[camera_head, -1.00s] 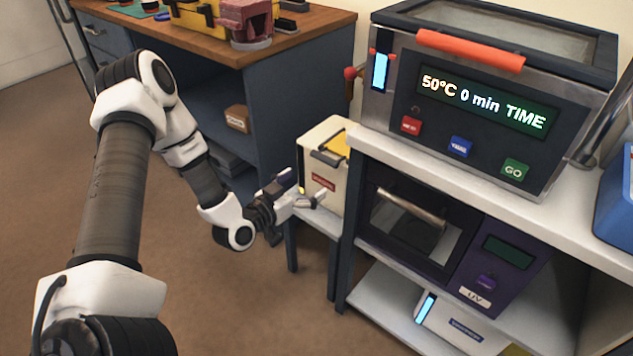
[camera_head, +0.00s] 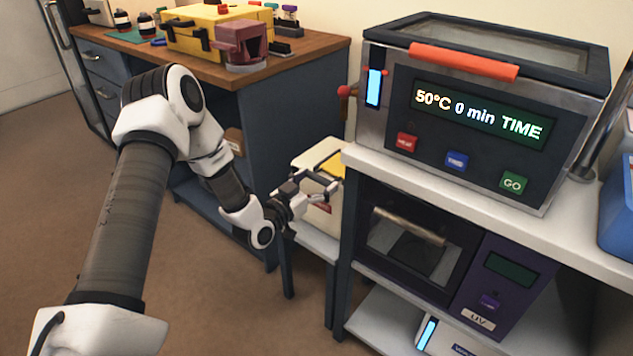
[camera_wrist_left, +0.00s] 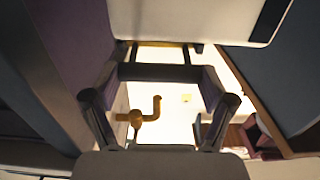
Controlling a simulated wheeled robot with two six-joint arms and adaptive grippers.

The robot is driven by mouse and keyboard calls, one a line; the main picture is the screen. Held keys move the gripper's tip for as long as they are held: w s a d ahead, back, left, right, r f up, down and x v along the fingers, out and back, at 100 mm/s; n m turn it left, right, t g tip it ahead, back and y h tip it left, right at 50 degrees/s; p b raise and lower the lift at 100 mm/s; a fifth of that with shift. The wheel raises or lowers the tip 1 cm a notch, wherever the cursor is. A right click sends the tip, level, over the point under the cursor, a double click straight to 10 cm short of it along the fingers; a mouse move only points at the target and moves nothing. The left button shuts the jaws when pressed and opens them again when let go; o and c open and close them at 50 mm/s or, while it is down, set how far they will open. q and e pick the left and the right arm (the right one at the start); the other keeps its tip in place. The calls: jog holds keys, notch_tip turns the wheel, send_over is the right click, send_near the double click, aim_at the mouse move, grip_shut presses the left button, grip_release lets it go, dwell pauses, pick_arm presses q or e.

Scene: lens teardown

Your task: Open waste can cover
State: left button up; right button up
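The waste can (camera_head: 318,158) is a cream box with a yellow panel on top. It stands on a low stand between the desk and the oven bench. My left gripper (camera_head: 318,187) is at its front upper edge and covers part of the front and label. In the left wrist view, my gripper fingers (camera_wrist_left: 160,95) are spread apart. A dark bar (camera_wrist_left: 160,72) crosses between the fingertips, close to or touching them; it looks like the cover's handle. The cream can body (camera_wrist_left: 195,18) fills the top of that view. The cover looks closed. My right gripper is not in view.
The bench (camera_head: 375,167) with the heating oven (camera_head: 480,120) stands close on the right, with a purple UV unit (camera_head: 450,250) below. The wooden desk (camera_head: 300,55) with a yellow box and other items is behind left. Open floor lies at the lower left.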

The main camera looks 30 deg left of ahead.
pick_arm(q)
jog(key=shift+c, duration=0.9)
jog(key=shift+s, duration=0.1)
jog(key=s+p, duration=0.1)
jog(key=s, duration=0.1)
jog(key=s+p, duration=0.1)
jog(key=s, duration=0.1)
jog(key=s+p, duration=0.2)
jog(key=shift+s+a+r, duration=0.15)
jog(key=shift+s+a, duration=0.1)
jog(key=shift+s+f, duration=0.2)
jog(key=shift+s, duration=0.25)
jog(key=o, duration=1.5)
jog(key=shift+o, duration=0.2)
